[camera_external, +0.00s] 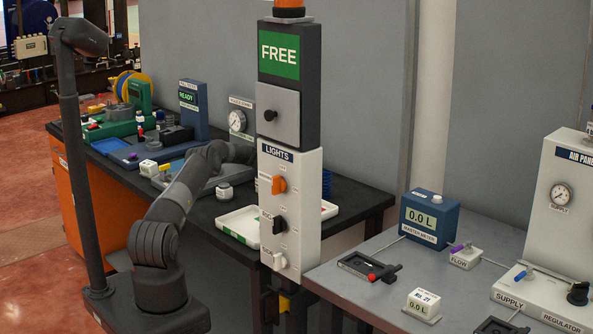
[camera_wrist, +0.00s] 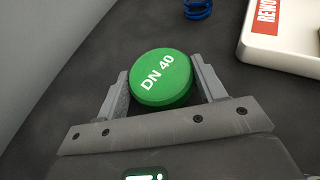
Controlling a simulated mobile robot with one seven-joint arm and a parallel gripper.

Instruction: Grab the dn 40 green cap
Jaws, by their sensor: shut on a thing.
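The green cap (camera_wrist: 161,80) is round and marked "DN 40" in white; it shows in the wrist view between the two fingers. My gripper (camera_wrist: 160,88) is shut on the cap, with a finger against its left side and one against its right. The dark table top lies beneath; I cannot tell whether the cap touches it. In the external view my arm reaches over the dark bench, and my gripper and the cap are hidden behind the post with the "LIGHTS" panel.
A white tray (camera_wrist: 285,38) with a red "REWORK" label, partly cut off, stands at the upper right in the wrist view. A blue spring (camera_wrist: 198,8) lies beyond the cap. A grey wall (camera_wrist: 45,45) rises at the left. The "LIGHTS" post (camera_external: 290,210) stands at the bench front.

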